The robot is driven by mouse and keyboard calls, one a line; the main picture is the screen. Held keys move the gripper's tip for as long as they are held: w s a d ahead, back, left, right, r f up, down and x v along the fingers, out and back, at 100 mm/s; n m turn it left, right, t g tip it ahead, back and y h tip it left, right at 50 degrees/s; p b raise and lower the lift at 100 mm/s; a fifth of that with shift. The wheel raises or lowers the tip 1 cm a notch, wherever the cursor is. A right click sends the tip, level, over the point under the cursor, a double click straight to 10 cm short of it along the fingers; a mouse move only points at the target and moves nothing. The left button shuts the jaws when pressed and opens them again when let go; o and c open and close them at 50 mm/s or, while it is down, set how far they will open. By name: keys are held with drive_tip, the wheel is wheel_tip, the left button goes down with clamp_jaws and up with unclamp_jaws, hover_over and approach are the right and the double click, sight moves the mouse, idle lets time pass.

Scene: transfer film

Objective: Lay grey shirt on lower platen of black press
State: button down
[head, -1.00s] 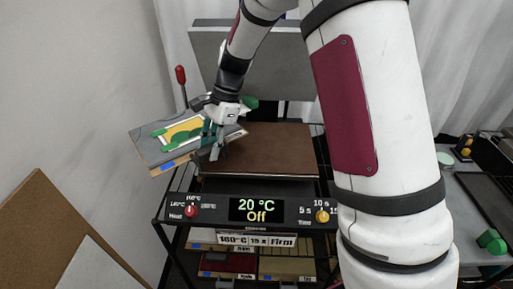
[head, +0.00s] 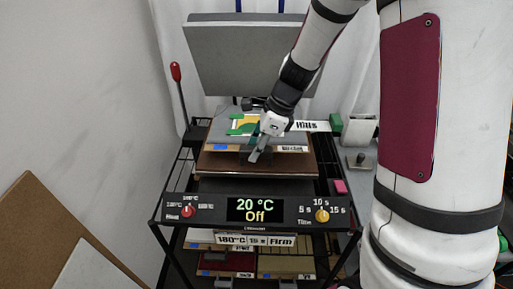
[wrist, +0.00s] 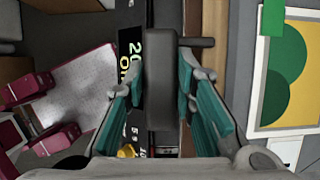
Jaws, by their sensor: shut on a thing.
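The grey shirt (head: 219,130) is a flat grey panel with a yellow and green print and a board-like front edge bearing a blue mark and a white label. It is over the brown lower platen (head: 225,166) of the black press (head: 215,209); whether it touches the platen is unclear.
The grey upper platen (head: 245,62) is raised behind. A red-tipped lever (head: 177,85) stands at the left. The display (head: 256,209) reads 20 °C, Off. Shelves with trays (head: 228,262) are below.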

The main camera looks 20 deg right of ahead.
wheel_tip(320, 180, down, 6)
drive_tip(key=b, duration=0.2)
idle(0.5)
drive_tip(key=shift+f+b, duration=0.4)
drive_tip(key=shift+f, duration=0.15)
idle(0.5)
drive_tip(key=c, duration=1.2)
unclamp_jaws()
drive_tip(key=shift+c, duration=0.2)
drive_tip(key=v, duration=1.2)
drive_tip(key=shift+s, duration=0.1)
drive_tip(key=s+a+r+n+t+h, duration=0.2)
drive_tip(key=s+r+n, duration=0.4)
drive_tip(key=s+n, duration=0.3)
drive_tip(key=s+a+r+n+t+h, duration=0.1)
drive_tip(key=s+r+n, duration=0.5)
drive_tip(key=n, duration=0.7)
drive_tip(key=s+a+h, duration=0.1)
drive_tip(key=s, duration=0.1)
drive_tip(key=shift+s+r+n+t, duration=0.3)
drive_tip(key=shift+s+r+t, duration=0.05)
drive_tip(key=shift+s+t, duration=0.05)
